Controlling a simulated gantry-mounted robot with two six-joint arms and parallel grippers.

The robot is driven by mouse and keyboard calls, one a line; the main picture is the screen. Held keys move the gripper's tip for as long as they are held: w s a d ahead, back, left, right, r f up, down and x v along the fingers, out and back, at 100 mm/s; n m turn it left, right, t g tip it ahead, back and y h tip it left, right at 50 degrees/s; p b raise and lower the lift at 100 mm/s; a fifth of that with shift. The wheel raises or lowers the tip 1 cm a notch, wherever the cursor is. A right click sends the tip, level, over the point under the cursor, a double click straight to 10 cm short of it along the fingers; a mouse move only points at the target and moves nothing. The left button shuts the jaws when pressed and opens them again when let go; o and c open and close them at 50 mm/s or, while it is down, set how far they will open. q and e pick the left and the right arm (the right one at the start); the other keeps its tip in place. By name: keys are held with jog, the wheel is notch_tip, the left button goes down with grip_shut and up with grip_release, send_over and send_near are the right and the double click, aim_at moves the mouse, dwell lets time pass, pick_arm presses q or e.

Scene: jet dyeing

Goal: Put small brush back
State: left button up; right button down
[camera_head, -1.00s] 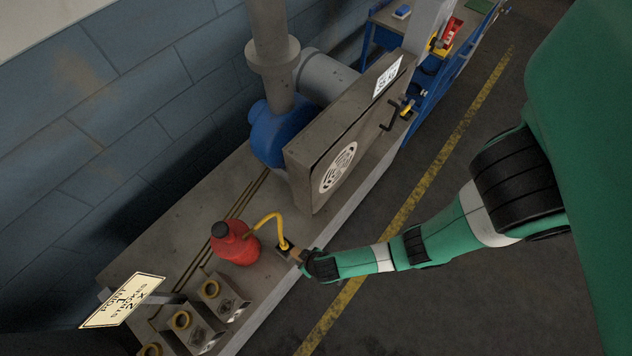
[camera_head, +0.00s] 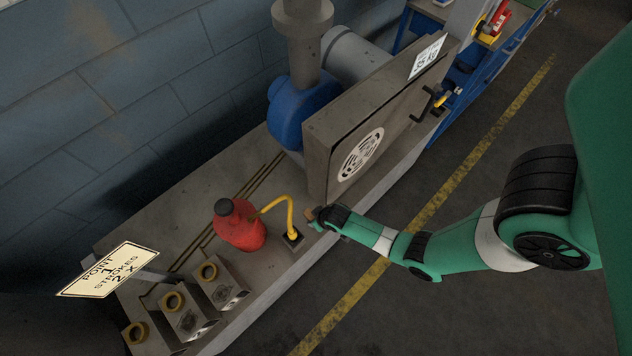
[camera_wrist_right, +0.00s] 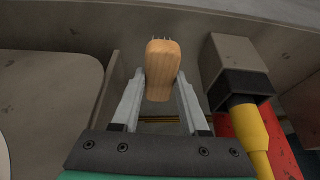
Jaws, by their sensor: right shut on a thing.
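The small brush (camera_wrist_right: 162,70) has a light wooden body, with a few short bristle tips showing at its top edge in the right wrist view. My right gripper (camera_wrist_right: 160,95) is shut on it, with one grey finger on each side. In the head view my right gripper (camera_head: 318,217) is beside the machine bench, and a small brown end of the brush (camera_head: 310,213) shows at its tip. My left gripper is not in view.
Grey blocks with yellow rings (camera_head: 219,286) and a sign (camera_head: 108,270) are nearer. A grey door panel (camera_head: 385,120) rises behind.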

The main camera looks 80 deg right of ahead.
jog(key=shift+d+f, duration=0.2)
jog(key=shift+f, duration=0.05)
jog(key=f+b, duration=0.2)
jog(key=f, duration=0.1)
jog(key=shift+w+d, duration=0.1)
jog(key=shift+d, duration=0.25)
jog(key=shift+f, duration=0.35)
jog(key=shift+f+b, duration=0.15)
jog(key=shift+b, duration=0.2)
jog(key=shift+c, duration=2.1)
grip_release()
